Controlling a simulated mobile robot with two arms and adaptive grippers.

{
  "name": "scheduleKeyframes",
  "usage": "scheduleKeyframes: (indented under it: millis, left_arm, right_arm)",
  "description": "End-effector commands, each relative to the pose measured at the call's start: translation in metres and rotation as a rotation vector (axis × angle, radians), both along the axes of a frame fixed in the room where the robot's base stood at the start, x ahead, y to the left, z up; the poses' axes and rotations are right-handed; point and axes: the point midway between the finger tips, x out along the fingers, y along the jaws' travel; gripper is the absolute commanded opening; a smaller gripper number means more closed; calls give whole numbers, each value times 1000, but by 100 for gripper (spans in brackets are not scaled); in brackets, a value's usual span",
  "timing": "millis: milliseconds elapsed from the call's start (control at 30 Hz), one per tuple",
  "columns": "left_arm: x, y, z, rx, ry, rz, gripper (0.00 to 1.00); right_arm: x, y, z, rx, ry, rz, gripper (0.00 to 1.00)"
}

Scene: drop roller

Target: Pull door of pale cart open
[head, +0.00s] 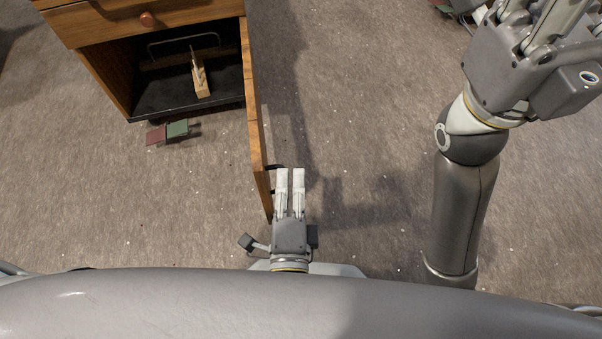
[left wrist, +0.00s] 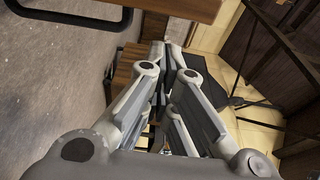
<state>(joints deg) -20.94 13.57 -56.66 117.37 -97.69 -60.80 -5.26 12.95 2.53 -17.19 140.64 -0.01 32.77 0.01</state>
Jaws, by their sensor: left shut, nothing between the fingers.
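The cart (head: 100,24) is a brown wooden cabinet at the top left of the head view. Its door (head: 254,120) stands swung out toward me, so I see it nearly edge-on, and the dark inside is exposed. My left gripper (head: 290,172) is shut and empty, just right of the door's near end, pointing up the picture. Whether it touches the door I cannot tell. Its closed fingers also show in the left wrist view (left wrist: 168,50), with brown wood close by. My right gripper is at the top right of the head view, its fingertips cut off by the frame.
Inside the cart are a wooden block-like item (head: 201,80) and a wire handle (head: 184,42). A drawer with a round knob (head: 147,19) is above. Red and green pieces (head: 167,131) lie on the carpet before the opening. The carpet right of the door is largely clear.

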Motion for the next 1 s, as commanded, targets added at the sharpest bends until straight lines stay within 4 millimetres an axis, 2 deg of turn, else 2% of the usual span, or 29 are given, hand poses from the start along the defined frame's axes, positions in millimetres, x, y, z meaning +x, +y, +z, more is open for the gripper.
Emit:
scheduleKeyframes:
  millis: [300,433,800,1000]
  left_arm:
    - [-1,0,0,0,0,1,0]
    - [-11,-1,-1,2,2,0,0]
    - [-85,-7,-2,3,4,-2,0]
    - [-112,-9,-1,2,2,0,0]
  right_arm:
    - [0,0,0,-2,1,0,40]
    - [0,0,0,-2,1,0,40]
    - [0,0,0,-1,1,0,40]
    - [0,0,0,-1,1,0,40]
